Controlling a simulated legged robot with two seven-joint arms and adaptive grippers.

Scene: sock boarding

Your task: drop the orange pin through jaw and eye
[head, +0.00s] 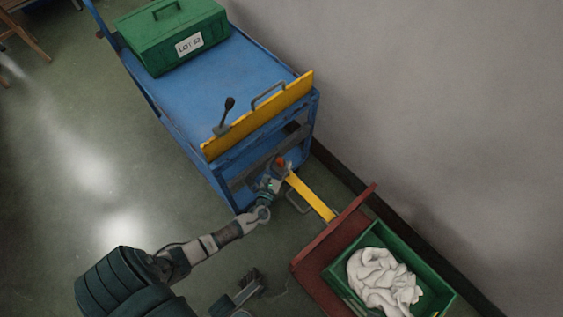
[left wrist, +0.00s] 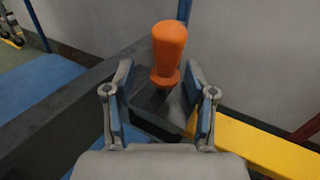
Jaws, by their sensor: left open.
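The orange pin (left wrist: 168,45) stands roughly upright, handle up, over a dark grey block in the left wrist view. Its lower end is hidden, so I cannot tell whether it passes through jaw and eye. In the head view the pin (head: 281,161) is a small orange spot at the blue cart's lower end. The yellow drawbar (head: 312,196) runs from the red cart to this spot; it also shows in the left wrist view (left wrist: 262,150). My left gripper (head: 280,170) is open, its fingers (left wrist: 158,78) on either side of the pin, with gaps visible.
The blue cart (head: 190,95) carries a green box (head: 150,35) and a yellow end board (head: 262,112) with a lever (head: 224,115). The red cart (head: 325,235) holds a green crate (head: 428,264) with white cloth (head: 382,281).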

